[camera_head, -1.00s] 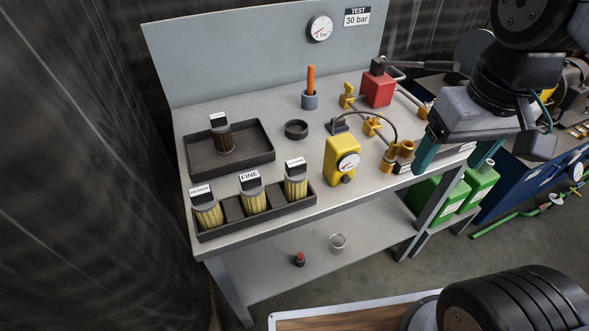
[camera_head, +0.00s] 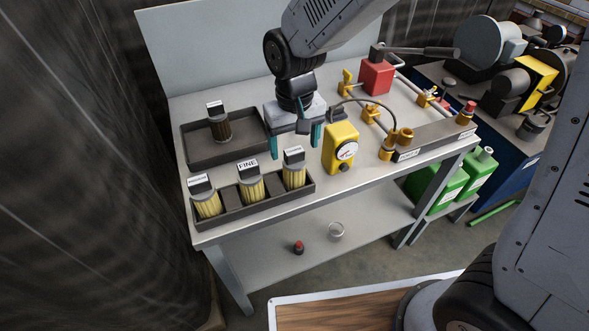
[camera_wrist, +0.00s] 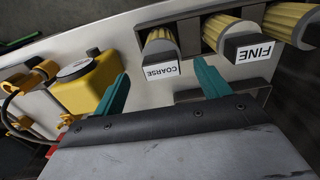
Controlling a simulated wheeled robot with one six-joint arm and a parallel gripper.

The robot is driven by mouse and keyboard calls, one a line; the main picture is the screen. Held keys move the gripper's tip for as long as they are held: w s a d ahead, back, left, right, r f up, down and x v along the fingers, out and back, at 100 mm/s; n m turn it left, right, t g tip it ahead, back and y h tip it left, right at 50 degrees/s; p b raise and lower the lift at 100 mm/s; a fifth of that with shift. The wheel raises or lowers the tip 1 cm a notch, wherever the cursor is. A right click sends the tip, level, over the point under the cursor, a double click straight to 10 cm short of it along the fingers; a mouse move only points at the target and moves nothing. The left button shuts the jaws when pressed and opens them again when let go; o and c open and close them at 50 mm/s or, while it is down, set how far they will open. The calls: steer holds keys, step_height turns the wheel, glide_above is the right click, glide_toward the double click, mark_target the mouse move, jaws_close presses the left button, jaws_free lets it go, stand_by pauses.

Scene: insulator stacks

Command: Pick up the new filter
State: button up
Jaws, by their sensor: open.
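Three yellow pleated filters stand upright in a dark rack (camera_head: 228,219). The left one (camera_head: 207,207) has a label too small to read surely. The middle one (camera_head: 252,190) is labelled FINE, and the right one (camera_head: 295,178) reads COARSE in the wrist view (camera_wrist: 160,40). A dark brown filter (camera_head: 222,130) stands in a separate tray (camera_head: 183,150). My gripper (camera_head: 295,141) is open and empty, its teal fingers just behind and above the COARSE filter. In the wrist view the COARSE filter shows between the fingers (camera_wrist: 161,68), apart from them.
A yellow box with a gauge (camera_head: 340,150) stands just right of the rack. Brass fittings (camera_head: 388,150), a hose and a red block (camera_head: 376,76) are farther right on the bench. The bench front edge runs close below the rack.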

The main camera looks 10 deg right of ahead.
mark_target(294, 163)
step_height(294, 163, down, 6)
steer(key=shift+s+a+f, duration=0.1)
steer(key=shift+s, duration=0.05)
steer(key=c, duration=1)
